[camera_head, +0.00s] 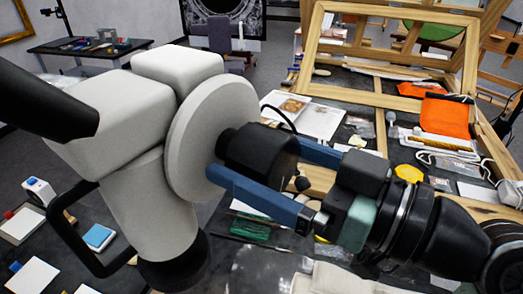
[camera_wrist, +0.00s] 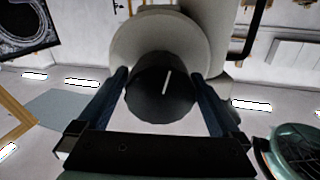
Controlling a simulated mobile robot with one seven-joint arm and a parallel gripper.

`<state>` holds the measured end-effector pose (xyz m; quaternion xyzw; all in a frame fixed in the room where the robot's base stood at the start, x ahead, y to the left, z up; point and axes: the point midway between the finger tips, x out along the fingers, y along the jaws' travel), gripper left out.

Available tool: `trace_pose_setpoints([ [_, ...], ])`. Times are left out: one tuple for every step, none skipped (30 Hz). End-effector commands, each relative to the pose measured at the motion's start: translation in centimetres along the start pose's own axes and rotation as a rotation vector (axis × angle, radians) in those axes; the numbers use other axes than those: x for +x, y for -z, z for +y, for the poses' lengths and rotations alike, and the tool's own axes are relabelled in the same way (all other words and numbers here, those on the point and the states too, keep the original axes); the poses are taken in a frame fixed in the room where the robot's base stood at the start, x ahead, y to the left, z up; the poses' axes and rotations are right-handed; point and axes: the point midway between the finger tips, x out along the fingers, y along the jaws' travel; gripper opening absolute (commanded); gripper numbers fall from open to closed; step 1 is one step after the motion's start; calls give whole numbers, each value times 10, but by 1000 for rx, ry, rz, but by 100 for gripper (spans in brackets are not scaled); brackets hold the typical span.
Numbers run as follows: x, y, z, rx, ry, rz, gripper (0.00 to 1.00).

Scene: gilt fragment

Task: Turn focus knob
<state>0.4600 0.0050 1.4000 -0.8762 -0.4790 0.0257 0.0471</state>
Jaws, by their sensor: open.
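The focus knob (camera_head: 262,150) is a black, ridged cylinder on a wide white disc (camera_head: 203,130) at the side of a large white instrument body (camera_head: 125,110). In the wrist view the knob (camera_wrist: 160,90) faces me, with a white line on its face, near upright and leaning slightly right. My gripper (camera_head: 252,152) comes from the right, with its two blue fingers open on either side of the knob. In the wrist view the fingers (camera_wrist: 160,78) flank it, with a gap seeming to show at each side. Whether either finger touches it is unclear.
A dark worktable below holds a wooden frame (camera_head: 385,50), orange cloth (camera_head: 447,115), a yellow piece (camera_head: 408,173) and papers at the right. A black curved bar (camera_head: 75,245) hangs below the instrument at the left. Another table (camera_head: 90,48) stands behind.

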Motion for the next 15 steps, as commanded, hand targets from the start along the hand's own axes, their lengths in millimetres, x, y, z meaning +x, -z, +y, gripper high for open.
trace_pose_setpoints([
  [0,0,0,0,0,0,100],
  [0,0,0,0,0,0,100],
  [0,0,0,0,0,0,96],
  [0,0,0,0,0,0,91],
  [0,0,0,0,0,0,86],
  [0,0,0,0,0,0,78],
  [0,0,0,0,0,0,73],
  [0,0,0,0,0,0,68],
  [0,0,0,0,0,0,60],
  [0,0,0,0,1,0,55],
  [0,0,0,0,1,0,50],
  [0,0,0,0,1,0,42],
  [0,0,0,0,1,0,37],
  [0,0,0,0,1,0,32],
  [0,0,0,0,1,0,28],
])
